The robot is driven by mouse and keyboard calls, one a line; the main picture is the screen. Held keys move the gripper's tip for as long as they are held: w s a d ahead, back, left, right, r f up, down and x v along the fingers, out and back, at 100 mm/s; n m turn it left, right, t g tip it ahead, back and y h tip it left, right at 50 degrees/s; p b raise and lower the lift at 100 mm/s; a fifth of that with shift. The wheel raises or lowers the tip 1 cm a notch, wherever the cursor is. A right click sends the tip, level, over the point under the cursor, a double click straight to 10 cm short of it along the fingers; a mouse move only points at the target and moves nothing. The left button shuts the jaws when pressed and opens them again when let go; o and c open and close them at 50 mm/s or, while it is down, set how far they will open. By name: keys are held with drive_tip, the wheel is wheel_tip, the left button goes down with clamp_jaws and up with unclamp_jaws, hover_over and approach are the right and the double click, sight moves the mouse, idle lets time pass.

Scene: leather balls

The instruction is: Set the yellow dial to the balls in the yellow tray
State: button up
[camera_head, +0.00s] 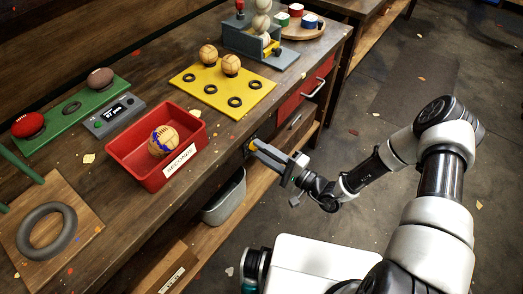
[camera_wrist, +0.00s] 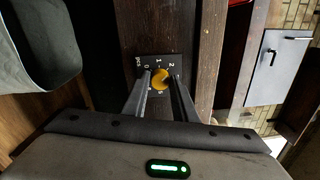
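The yellow dial (camera_wrist: 160,78) is a round knob on a dark numbered plate (camera_wrist: 146,61) on the bench's front face. Digits show around it, but its pointer setting is unclear. In the head view the dial (camera_head: 252,146) is mostly hidden by my gripper (camera_head: 260,149). In the wrist view my gripper's fingers (camera_wrist: 161,82) stand on both sides of the dial, very close to it; I cannot tell whether they touch it. The yellow tray (camera_head: 222,95) holds two tan balls, one at the back left (camera_head: 208,55) and one beside it (camera_head: 231,65). Several black rings on the tray are empty.
A red bin (camera_head: 137,176) with a blue-marked tan ball (camera_head: 163,140) stands left of the tray. A green tray (camera_head: 66,121) holds a red ball (camera_head: 27,125) and a brown ball (camera_head: 100,79). A grey bin (camera_head: 224,199) sits below the bench top.

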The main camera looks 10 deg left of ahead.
drive_tip(key=o, duration=0.4)
drive_tip(key=shift+c, duration=0.2)
drive_tip(key=v, duration=1.7)
drive_tip(key=shift+d, duration=0.25)
drive_tip(key=shift+r, duration=0.1)
drive_tip(key=s+d+r+n+h+p, duration=0.2)
drive_tip(key=r+h+p, duration=0.3)
drive_tip(key=r, duration=1.2)
drive_tip(key=s+d+r+n+g+h+p, duration=0.1)
drive_tip(key=s+d+r+h+p, duration=0.4)
drive_tip(key=r, duration=1.2)
drive_tip(key=s+d+r+n+h+p, duration=0.3)
drive_tip(key=r+h, duration=0.4)
drive_tip(key=r, duration=1)
drive_tip(key=shift+s+d+n+g+p, duration=0.25)
drive_tip(key=shift+d+n+g+p, duration=0.25)
drive_tip(key=shift+p, duration=0.45)
